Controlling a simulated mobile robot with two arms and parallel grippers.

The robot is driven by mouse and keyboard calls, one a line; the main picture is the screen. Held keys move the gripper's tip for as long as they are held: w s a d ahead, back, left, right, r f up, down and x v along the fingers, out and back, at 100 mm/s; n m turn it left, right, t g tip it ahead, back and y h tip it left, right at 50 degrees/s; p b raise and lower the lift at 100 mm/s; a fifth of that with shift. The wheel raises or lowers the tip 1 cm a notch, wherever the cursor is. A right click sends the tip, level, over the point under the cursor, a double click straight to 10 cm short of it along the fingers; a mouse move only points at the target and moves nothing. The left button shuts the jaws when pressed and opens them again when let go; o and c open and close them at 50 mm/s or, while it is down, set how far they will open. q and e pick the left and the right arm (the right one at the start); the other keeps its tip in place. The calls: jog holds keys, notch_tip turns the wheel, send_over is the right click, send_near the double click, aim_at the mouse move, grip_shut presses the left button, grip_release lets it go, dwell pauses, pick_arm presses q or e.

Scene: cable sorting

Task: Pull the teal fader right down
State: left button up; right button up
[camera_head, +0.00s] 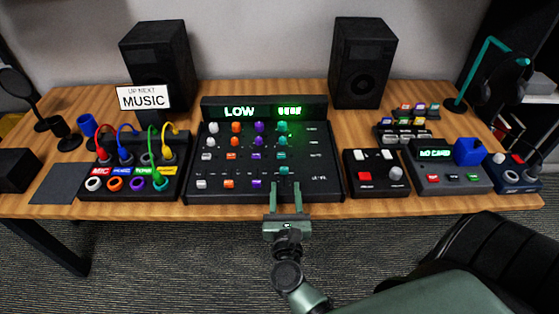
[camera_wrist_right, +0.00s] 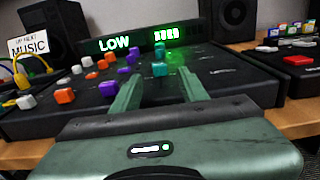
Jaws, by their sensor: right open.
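The black mixing console (camera_head: 330,190) sits at the middle front of the desk. Its teal fader (camera_head: 283,170) stands in the right-hand column, farther up than the white, orange and purple faders of the bottom row. It also shows in the wrist view as a small teal cap (camera_wrist_right: 159,70). My right gripper (camera_head: 284,187) is open over the console's front edge, its two fingers pointing at the fader from the near side. In the wrist view the right gripper (camera_wrist_right: 158,82) has the cap beyond and between its fingertips, with nothing held. My left gripper is not in view.
Teal knobs (camera_head: 282,127) stand behind the fader, and a purple fader (camera_head: 256,184) is close to its left. A green-lit display (camera_head: 240,112) reads LOW. A patch box with coloured cables (camera_head: 125,182) is left; a black box with buttons (camera_head: 365,188) is right.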

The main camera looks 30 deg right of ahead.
aim_at(284, 171)
jog(key=shift+w+d, duration=0.1)
jog(key=shift+w, duration=0.1)
jog(key=shift+w+d+r, duration=0.1)
jog(key=shift+w+d, duration=0.05)
jog(key=shift+w, duration=0.1)
jog(key=p+x, duration=0.1)
jog(key=x, duration=0.5)
jog(key=shift+w+d+p, duration=0.2)
jog(key=shift+w+p, duration=0.1)
jog(key=shift+w, duration=0.15)
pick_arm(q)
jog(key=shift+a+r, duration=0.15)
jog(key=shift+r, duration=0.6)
